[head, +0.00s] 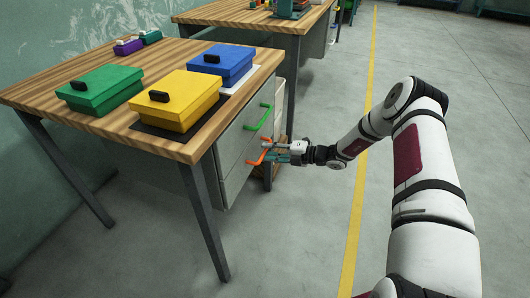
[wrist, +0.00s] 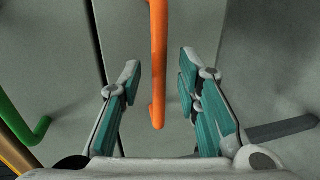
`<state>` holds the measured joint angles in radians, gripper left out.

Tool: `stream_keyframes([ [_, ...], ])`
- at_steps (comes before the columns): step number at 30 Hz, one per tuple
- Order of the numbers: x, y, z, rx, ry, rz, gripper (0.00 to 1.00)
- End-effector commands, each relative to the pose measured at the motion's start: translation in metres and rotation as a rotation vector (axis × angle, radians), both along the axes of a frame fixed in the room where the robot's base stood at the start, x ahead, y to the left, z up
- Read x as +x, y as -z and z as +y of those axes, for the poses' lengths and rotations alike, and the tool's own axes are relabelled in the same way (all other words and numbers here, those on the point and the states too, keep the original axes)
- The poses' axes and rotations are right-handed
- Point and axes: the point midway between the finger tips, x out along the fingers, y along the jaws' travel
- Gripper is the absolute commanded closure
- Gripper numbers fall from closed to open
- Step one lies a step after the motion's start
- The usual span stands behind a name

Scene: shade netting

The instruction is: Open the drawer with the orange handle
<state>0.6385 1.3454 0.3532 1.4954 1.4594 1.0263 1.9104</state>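The orange handle (head: 260,155) is on the drawer (head: 236,178) under the wooden tabletop, below the green handle. In the wrist view the orange handle (wrist: 158,65) runs up and down between my gripper's two fingers. My gripper (head: 276,152) is at the drawer front, and its fingers also show in the wrist view (wrist: 160,85). The fingers are open, one on each side of the handle, with a visible gap on both sides. The drawer front looks flush with the cabinet. The arm partly hides the area right of the handle.
A green handle (head: 257,117) is on the drawer above and shows at the left in the wrist view (wrist: 38,130). Green (head: 100,90), yellow (head: 180,100) and blue (head: 222,64) boxes stand on the tabletop.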

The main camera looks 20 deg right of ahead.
Motion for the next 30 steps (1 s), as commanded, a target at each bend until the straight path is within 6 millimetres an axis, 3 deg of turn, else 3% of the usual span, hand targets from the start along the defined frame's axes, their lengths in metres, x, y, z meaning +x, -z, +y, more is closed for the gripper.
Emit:
stream_keyframes([
  [6,0.011,0.004,0.015,0.000,-0.001,-0.001,0.69],
  [16,0.013,0.004,0.017,-0.001,0.000,-0.001,0.69],
  [20,0.013,0.004,0.017,-0.001,0.000,-0.001,0.99],
  [30,0.011,0.004,0.015,-0.001,0.000,-0.001,1.00],
])
